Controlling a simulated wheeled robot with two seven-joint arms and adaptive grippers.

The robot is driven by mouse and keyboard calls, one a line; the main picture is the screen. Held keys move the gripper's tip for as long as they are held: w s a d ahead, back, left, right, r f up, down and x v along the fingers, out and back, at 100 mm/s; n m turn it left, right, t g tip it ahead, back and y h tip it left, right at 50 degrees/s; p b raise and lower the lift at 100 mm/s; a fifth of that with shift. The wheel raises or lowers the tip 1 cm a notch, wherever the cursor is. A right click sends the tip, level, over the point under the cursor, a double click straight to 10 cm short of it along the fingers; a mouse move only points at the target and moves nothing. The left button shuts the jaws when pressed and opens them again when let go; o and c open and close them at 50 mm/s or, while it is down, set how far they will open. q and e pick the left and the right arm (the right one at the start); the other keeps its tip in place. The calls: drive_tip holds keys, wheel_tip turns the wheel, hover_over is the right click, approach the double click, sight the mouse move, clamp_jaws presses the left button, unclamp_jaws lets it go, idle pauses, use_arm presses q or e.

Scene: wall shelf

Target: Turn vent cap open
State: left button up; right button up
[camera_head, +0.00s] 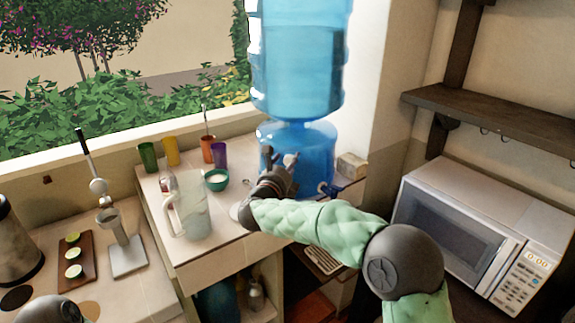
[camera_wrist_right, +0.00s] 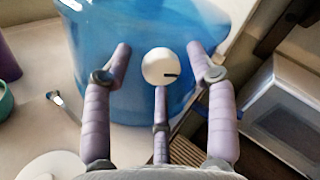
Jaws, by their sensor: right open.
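The vent cap (camera_wrist_right: 160,66) is a round white knob with a short dark mark on its right side, on the front of the blue water container (camera_wrist_right: 120,30). In the head view the white cap (camera_head: 290,159) is partly hidden by my fingers. My right gripper (camera_head: 283,168) is in front of the lower blue container (camera_head: 318,150). In the wrist view its fingers (camera_wrist_right: 163,60) are spread open, one on each side of the cap and one below it. Whether any finger touches the cap is unclear. My left gripper is out of view.
A large blue bottle (camera_head: 300,60) stands on the lower container. A glass pitcher (camera_head: 190,210), a green bowl (camera_head: 217,180) and coloured cups (camera_head: 220,155) stand on the counter to the left. A microwave (camera_head: 470,235) and a dark shelf (camera_head: 500,118) are at the right.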

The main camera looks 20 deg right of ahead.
drive_tip(key=shift+w+d, duration=0.1)
drive_tip(key=c, duration=1.1)
drive_tip(key=shift+c, duration=0.2)
